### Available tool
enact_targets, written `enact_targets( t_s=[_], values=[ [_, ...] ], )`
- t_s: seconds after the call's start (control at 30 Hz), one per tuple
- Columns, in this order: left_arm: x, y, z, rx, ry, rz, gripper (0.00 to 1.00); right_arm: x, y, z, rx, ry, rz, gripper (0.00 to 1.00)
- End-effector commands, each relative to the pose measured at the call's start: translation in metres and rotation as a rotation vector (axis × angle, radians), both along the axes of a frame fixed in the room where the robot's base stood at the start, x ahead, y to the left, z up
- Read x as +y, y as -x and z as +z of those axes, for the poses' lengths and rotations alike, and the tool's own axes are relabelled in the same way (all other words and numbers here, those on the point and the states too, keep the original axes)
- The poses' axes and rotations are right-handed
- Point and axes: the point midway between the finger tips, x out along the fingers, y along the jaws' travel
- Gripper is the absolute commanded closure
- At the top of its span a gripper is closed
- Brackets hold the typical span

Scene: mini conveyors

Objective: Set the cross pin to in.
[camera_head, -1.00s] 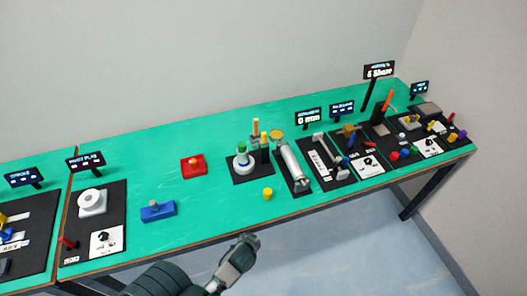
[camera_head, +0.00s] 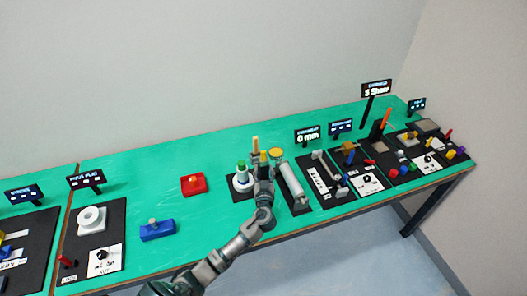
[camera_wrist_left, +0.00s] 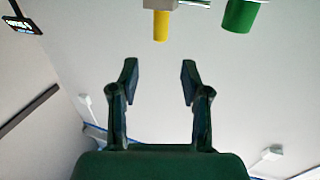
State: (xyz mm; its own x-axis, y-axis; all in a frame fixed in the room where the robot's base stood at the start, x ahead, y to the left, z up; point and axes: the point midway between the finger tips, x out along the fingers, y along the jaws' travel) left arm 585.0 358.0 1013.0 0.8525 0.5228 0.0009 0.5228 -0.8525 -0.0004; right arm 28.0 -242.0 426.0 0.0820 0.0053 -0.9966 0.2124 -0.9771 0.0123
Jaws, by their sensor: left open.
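No part is readably labelled as the cross pin, so I cannot tell for certain which one it is. A fixture with a green-topped white post (camera_head: 241,177) and a tan upright pin (camera_head: 255,145) stands on a black base plate near the middle of the table. My left gripper (camera_head: 263,158) is over the right side of this fixture and partly hides it. In the left wrist view the jaws (camera_wrist_left: 160,80) are open and apart with nothing between them. A yellow pin (camera_wrist_left: 161,25) and a green cylinder (camera_wrist_left: 240,14) show beyond the fingertips. My right gripper is not in view.
Right of my gripper are a silver cylinder (camera_head: 293,184) and a yellow disc (camera_head: 276,152). Further right stand several crowded fixtures and signs. A red block (camera_head: 193,184) and a blue block (camera_head: 157,230) lie left. The green table (camera_head: 140,175) between is clear.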

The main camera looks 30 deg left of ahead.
Motion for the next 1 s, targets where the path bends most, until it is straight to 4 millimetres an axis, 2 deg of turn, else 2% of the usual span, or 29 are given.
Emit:
enact_targets(
  t_s=[0.2, 0.4, 0.6, 0.87, 0.97, 1.0],
  values=[
    [0.028, -0.044, 0.003, 0.001, -0.003, 0.002, 0.53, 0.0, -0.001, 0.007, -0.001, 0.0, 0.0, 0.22],
    [0.046, -0.074, 0.001, 0.0, -0.001, 0.001, 0.53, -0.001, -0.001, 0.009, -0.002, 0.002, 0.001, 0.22],
    [0.053, -0.086, 0.0, 0.001, 0.001, 0.001, 0.53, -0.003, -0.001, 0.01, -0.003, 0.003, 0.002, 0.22],
    [0.054, -0.087, 0.0, 0.0, 0.001, 0.0, 0.53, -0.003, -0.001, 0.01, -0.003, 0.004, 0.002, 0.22],
    [0.054, -0.087, 0.0, 0.0, 0.001, 0.0, 0.73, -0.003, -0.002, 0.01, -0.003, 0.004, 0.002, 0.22],
    [0.054, -0.087, 0.0, 0.0, 0.001, 0.0, 0.83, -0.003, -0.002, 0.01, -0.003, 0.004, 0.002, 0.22]
  ],
)
